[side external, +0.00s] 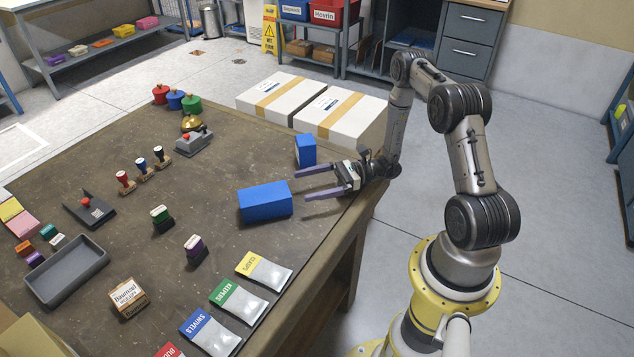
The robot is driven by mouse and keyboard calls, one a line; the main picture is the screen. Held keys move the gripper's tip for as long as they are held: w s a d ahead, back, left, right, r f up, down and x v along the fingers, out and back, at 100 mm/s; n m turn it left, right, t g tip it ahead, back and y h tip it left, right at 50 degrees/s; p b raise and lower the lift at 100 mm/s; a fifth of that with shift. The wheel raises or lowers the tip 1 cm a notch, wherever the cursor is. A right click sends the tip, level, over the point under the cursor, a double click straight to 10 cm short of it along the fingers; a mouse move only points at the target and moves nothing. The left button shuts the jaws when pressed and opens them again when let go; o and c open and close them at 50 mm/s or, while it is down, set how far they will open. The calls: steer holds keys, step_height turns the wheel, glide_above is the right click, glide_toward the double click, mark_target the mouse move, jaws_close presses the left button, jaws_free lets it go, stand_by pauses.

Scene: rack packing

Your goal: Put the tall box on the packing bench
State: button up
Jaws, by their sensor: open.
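Two plain blue boxes are on the brown bench (120,190). The smaller blue box (306,151) stands upright near the bench's back right edge. The larger blue box (265,201) lies on its long side, left of my gripper. I cannot tell for certain which is the tall box; the smaller one stands upright. My gripper (302,184) is open and empty at the bench's right edge. Its two purple fingers point left, with the upright box just behind them and the larger box beyond their tips. Its exact height above the bench is unclear.
Several stamps (162,218), a grey tray (68,271), labelled packets (264,270) and a brass bell (190,123) are spread over the bench. White cartons (340,115) stand behind its right corner. Bare bench lies left of the larger blue box.

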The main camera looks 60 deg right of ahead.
steer(key=shift+v, duration=0.85)
steer(key=shift+r, duration=0.3)
steer(key=s+a+r+n+g+h, duration=0.2)
steer(key=s+a+r+n+g, duration=0.2)
steer(key=a+r+n+g, duration=0.3)
steer(key=s+a+r+n+g+h, duration=0.2)
steer(key=s+a+r+n+g, duration=0.25)
steer(key=r+n, duration=0.35)
steer(key=s+r+n+t+h, duration=0.5)
steer(key=s+r+n+h, duration=0.4)
steer(key=s+r+n, duration=0.1)
steer(key=shift+s+d+n+h, duration=0.3)
steer(key=shift+s+n+h, duration=0.15)
steer(key=shift+s, duration=0.75)
steer(key=shift+t, duration=0.25)
